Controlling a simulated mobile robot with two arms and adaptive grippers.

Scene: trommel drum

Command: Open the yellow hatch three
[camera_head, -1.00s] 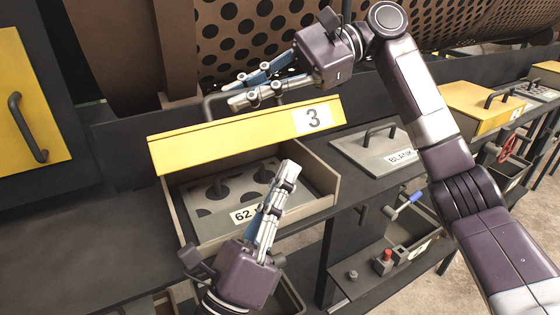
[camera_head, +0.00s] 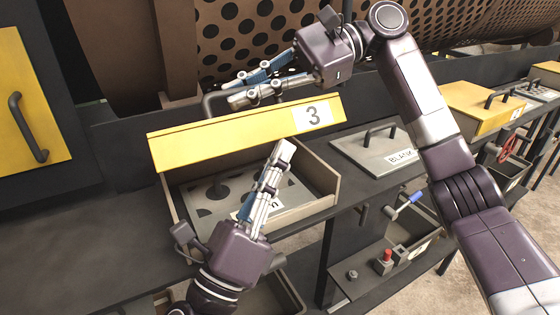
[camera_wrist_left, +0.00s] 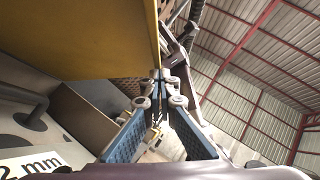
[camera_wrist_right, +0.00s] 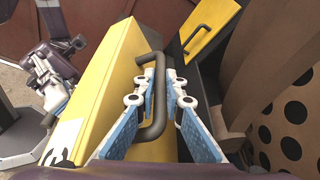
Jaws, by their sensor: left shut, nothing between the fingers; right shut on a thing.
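The yellow hatch (camera_head: 240,130) marked 3 is raised and tilted over an open grey box (camera_head: 322,205); it also shows in the right wrist view (camera_wrist_right: 100,95). My right gripper (camera_head: 238,90) is above the hatch, shut on its dark bar handle (camera_wrist_right: 158,105). My left gripper (camera_head: 281,155) is below, shut and empty. Its fingertips are close under the hatch's lower edge, in front of the box; I cannot tell whether they touch. In the left wrist view the hatch (camera_wrist_left: 80,35) hangs just above its fingers (camera_wrist_left: 158,85).
A plate with round holes (camera_head: 215,190) lies in the box, its label partly hidden. A grey lid marked BLANK (camera_head: 375,150) is to the right, above a shelf with a red button (camera_head: 384,264) and blue-handled lever (camera_head: 408,202). The perforated drum (camera_head: 250,30) stands behind.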

